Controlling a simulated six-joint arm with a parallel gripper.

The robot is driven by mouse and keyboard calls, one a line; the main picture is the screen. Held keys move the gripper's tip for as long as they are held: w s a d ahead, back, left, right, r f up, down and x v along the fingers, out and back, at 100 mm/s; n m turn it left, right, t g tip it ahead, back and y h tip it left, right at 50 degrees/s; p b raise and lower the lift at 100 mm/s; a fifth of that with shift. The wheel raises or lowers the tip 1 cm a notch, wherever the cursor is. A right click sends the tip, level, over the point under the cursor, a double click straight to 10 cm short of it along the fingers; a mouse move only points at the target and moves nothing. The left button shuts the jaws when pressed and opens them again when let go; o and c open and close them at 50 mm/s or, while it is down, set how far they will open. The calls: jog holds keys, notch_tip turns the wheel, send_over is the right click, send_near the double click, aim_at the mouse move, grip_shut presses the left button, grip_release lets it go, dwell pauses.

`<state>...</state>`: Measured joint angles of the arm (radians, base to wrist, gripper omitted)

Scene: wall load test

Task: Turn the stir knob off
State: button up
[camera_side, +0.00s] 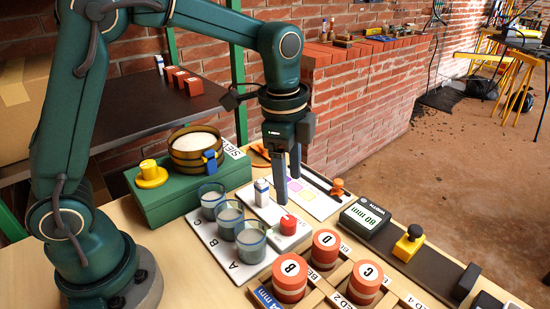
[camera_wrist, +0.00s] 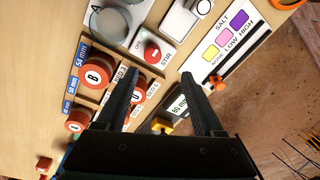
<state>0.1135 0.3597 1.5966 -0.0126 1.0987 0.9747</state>
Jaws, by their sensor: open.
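The stir knob (camera_wrist: 152,53) is a red round knob with a white mark, set on a white plate (camera_wrist: 160,38) lettered STIR and OFF. I cannot tell for sure which setting the mark points at. In the side view the red knob (camera_side: 288,225) is in front of the fingers, beside the beakers. My gripper (camera_side: 289,190) points down with its fingers apart and empty, above and a little behind the knob. In the wrist view the gripper (camera_wrist: 163,77) shows both fingertips apart, just below the knob in the picture, and not touching it.
Glass beakers (camera_side: 251,241) stand left of the knob. Red-capped weights B (camera_side: 290,276), C and D sit in front. The salt card (camera_wrist: 229,38), an orange slider (camera_side: 338,187) and a grey gauge (camera_side: 364,217) lie to the right.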

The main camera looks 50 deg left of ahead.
aim_at(289, 220)
jog(key=f, duration=0.2)
jog(key=f+g, duration=0.1)
jog(key=shift+s+d+f, duration=0.1)
jog(key=shift+d+f, duration=0.25)
jog(key=shift+f, duration=0.05)
jog(key=shift+s+f, duration=0.1)
jog(key=shift+f, duration=2.35)
jog(key=shift+c, duration=0.3)
grip_shut()
